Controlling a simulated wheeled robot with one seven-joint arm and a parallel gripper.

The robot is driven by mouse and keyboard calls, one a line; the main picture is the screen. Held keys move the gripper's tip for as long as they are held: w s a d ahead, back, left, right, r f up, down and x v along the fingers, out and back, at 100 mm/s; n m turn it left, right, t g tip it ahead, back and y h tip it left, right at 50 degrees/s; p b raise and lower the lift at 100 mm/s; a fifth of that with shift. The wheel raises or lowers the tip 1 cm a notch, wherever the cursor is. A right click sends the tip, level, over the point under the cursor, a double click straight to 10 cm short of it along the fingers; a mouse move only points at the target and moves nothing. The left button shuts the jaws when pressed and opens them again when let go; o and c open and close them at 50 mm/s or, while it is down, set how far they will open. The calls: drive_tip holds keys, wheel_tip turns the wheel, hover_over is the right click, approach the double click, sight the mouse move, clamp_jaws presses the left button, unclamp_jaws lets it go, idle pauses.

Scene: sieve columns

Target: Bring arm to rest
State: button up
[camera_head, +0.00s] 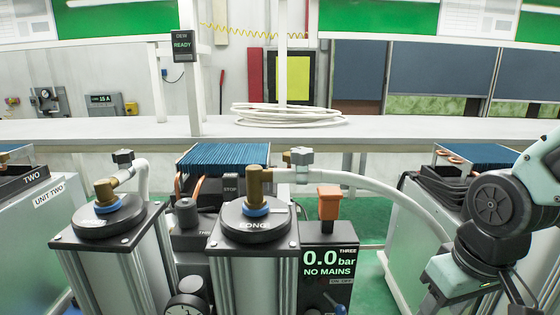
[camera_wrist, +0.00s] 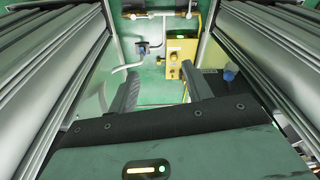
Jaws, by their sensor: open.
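My gripper (camera_wrist: 160,72) shows in the wrist view with its two dark fingers spread apart and nothing between them. It points into the gap between two silver ribbed columns, one on the left (camera_wrist: 55,75) and one on the right (camera_wrist: 255,60). I cannot tell from this view whether the fingers touch either column. In the head view my arm is bent at the right edge, and its gripper end is out of the picture.
In the wrist view a yellow box (camera_wrist: 180,50) and white pipes lie beyond the fingers. In the head view two black-capped columns (camera_head: 255,222) (camera_head: 108,217) stand in front, with a white hose (camera_head: 365,187), a "0.0 bar NO MAINS" display (camera_head: 328,264) and a long white shelf (camera_head: 400,130) behind.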

drive_tip(key=s+a+f+n+g+b, duration=0.1)
drive_tip(key=s+a+f+n+b, duration=0.4)
drive_tip(key=s+a+f+b, duration=0.5)
wheel_tip(320, 180, down, 3)
drive_tip(key=a+b, duration=0.1)
drive_tip(key=b, duration=0.1)
drive_tip(key=shift+s+f+g+b, duration=0.2)
drive_tip(key=shift+s+g+b, duration=0.1)
drive_tip(key=shift+g+b, duration=0.1)
